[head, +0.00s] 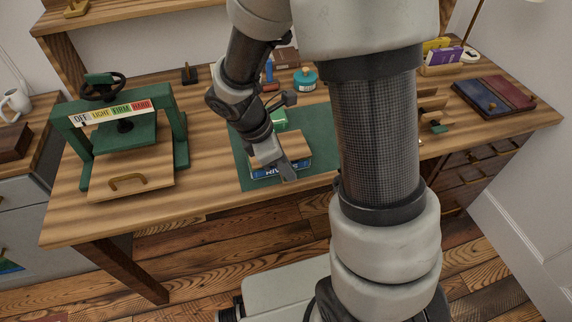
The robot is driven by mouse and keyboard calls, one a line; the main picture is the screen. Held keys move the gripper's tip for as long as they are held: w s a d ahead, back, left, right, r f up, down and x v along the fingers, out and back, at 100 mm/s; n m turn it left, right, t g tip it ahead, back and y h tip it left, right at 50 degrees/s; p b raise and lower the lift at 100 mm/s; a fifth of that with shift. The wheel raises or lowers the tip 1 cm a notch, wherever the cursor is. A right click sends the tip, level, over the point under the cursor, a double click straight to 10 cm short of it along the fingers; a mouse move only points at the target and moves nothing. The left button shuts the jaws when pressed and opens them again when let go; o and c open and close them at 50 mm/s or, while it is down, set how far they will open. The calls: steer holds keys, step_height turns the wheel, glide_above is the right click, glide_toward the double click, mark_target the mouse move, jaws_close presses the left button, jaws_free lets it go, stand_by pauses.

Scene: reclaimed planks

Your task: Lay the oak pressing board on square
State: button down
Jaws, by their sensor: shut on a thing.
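A light wooden board (296,147), which I take to be the oak pressing board, lies over a blue book (297,170) with white lettering on its edge. Both are on the green mat (243,172) near the table's front edge. My gripper (281,167) reaches down at the board's front left side and is shut on the board. The gripper and wrist cover part of the board and book. I cannot tell whether the board touches the book or how squarely it lies.
A green press (124,132) with a coloured scale and a handled wooden plate (130,185) stands at the left. A green object (279,119), a teal tape roll (305,79) and a blue-handled tool (269,72) are behind. Dark books (494,94) lie at right.

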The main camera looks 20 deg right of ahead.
steer(key=shift+f+b, duration=0.35)
steer(key=shift+f, duration=0.2)
stand_by(0.7)
steer(key=c, duration=1.6)
jaws_free()
steer(key=p+v, duration=0.5)
steer(key=v, duration=1.3)
steer(key=s+d+r+m+t+y, duration=0.6)
steer(key=s+r+m, duration=0.5)
steer(key=m, duration=0.7)
steer(key=shift+h, duration=0.7)
steer(key=r+p, duration=0.9)
steer(key=d+r+p, duration=0.1)
steer(key=r+p, duration=0.3)
steer(key=shift+s+r+p, duration=0.25)
steer(key=shift+s+p, duration=0.05)
steer(key=shift+s, duration=0.1)
